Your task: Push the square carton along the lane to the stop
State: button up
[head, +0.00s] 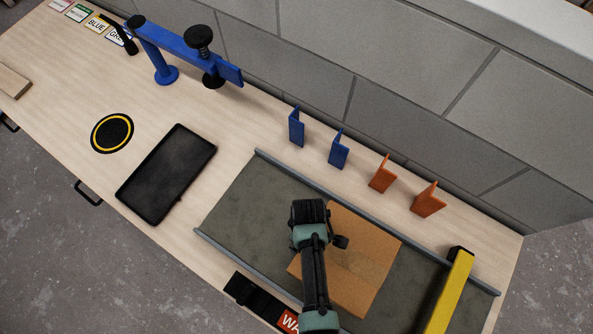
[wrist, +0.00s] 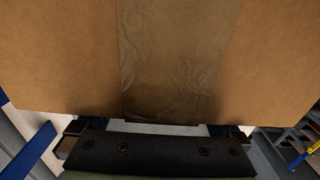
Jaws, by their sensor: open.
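The square carton (head: 365,262) is brown cardboard with a tape strip and sits on the grey-green lane (head: 245,200), between its two grey rails. It lies slightly turned, and my arm hides part of it. The carton fills most of the wrist view (wrist: 60,60), its taped face very close. The yellow stop (head: 450,292) crosses the lane's right end, with a gap of bare lane before it. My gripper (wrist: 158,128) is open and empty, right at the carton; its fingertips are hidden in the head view. I cannot tell whether it touches.
Two blue brackets (head: 338,150) and two orange brackets (head: 427,200) stand behind the lane by the block wall. A black tray (head: 167,172), a round black-and-yellow disc (head: 112,133) and a blue clamp stand (head: 185,48) are to the left. A black strap with a red label (head: 288,321) lies in front.

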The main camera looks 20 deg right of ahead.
aim_at(355, 264)
jog(key=shift+s+d+p, duration=0.4)
jog(key=shift+s+d, duration=0.45)
jog(key=shift+s, duration=0.3)
jog(key=shift+s+d+p, duration=0.35)
jog(key=shift+s+d, duration=0.45)
jog(key=shift+s, duration=0.4)
jog(key=shift+s+d+p, duration=0.4)
jog(key=shift+s+d, duration=0.45)
jog(key=shift+s, duration=0.3)
jog(key=shift+s+d+p, duration=0.1)
jog(key=shift+s+d, duration=0.65)
jog(key=shift+s, duration=0.25)
jog(key=shift+s+d+p, duration=0.1)
jog(key=shift+s+d, duration=0.65)
jog(key=shift+s, duration=0.3)
jog(key=shift+s+d+p, duration=0.1)
jog(key=shift+s+d, duration=0.65)
jog(key=shift+s, duration=0.25)
jog(key=shift+w+a, duration=0.55)
jog(key=shift+w, duration=0.25)
jog(key=shift+r, duration=0.15)
notch_tip(355, 264, up, 2)
jog(key=shift+r+p, duration=0.25)
jog(key=shift+p, duration=0.8)
jog(key=shift+r, duration=5.6)
